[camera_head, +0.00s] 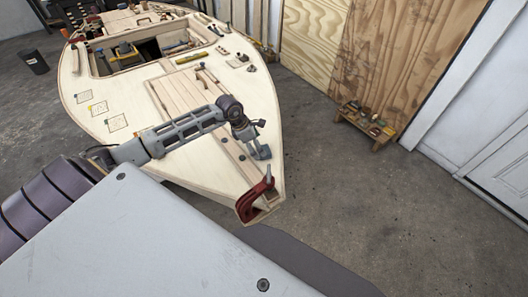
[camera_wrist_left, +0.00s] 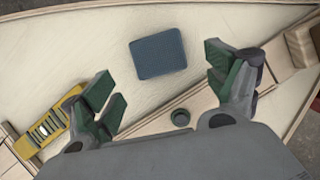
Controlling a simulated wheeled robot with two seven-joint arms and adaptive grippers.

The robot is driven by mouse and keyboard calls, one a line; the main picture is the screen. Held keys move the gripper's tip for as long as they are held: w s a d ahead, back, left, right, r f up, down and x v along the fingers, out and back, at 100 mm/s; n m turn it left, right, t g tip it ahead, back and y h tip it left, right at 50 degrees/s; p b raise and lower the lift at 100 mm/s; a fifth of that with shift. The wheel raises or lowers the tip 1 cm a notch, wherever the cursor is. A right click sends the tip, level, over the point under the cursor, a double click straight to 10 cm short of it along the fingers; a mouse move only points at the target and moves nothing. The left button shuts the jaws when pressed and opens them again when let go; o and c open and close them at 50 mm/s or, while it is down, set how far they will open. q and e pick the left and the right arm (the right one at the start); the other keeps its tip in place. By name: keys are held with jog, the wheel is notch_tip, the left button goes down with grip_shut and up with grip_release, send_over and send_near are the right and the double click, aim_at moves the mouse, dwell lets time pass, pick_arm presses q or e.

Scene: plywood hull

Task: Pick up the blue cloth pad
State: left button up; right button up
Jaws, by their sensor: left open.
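The blue cloth pad (camera_wrist_left: 158,54) is a dark blue, roughly square piece lying flat on the pale plywood deck in the left wrist view. My left gripper (camera_wrist_left: 160,82) is open and empty, with its green-padded fingers on either side of the view. The pad lies beyond the fingertips, near the middle of the gap, with clear deck around it. In the head view, my left gripper (camera_head: 252,139) hangs over the front deck near the bow. My right gripper is not in view.
A low bench (camera_head: 369,126) stands right on the floor.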

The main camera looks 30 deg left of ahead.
pick_arm(q)
jog(key=shift+w+d+f, duration=0.2)
jog(key=shift+d+f, duration=0.05)
jog(key=shift+f, duration=0.3)
jog(key=shift+p+x, duration=0.3)
jog(key=shift+x, duration=0.9)
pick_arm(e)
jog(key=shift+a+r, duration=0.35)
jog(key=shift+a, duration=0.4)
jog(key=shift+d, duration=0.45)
pick_arm(q)
jog(key=c, duration=0.9)
